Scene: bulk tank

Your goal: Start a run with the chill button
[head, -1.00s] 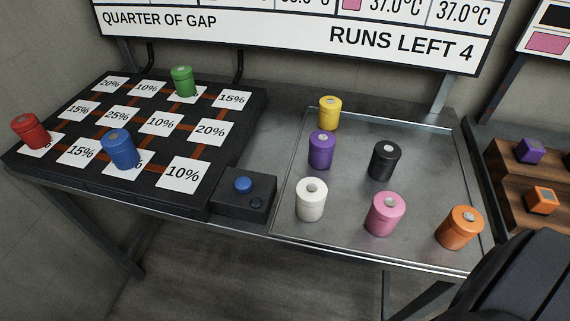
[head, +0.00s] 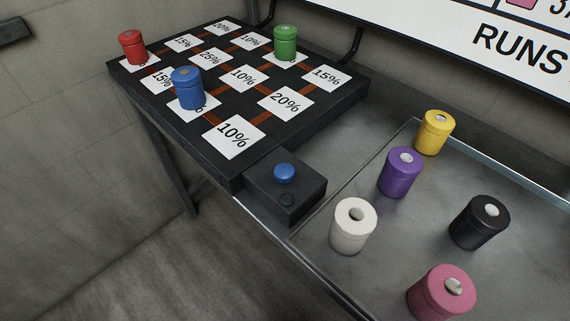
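The chill button is most likely the blue domed button (head: 285,173) on top of a small black box (head: 300,205). The box stands at the front edge of the bench, between the dark board and the metal tray. Neither of my grippers shows in the head view.
A dark board (head: 240,170) with percent cards holds red (head: 133,47), blue (head: 187,89) and green (head: 285,42) canisters. The tray (head: 310,262) holds white (head: 353,226), purple (head: 400,173), yellow (head: 434,132), black (head: 479,223) and pink (head: 441,292) canisters. A sign (head: 480,30) hangs behind.

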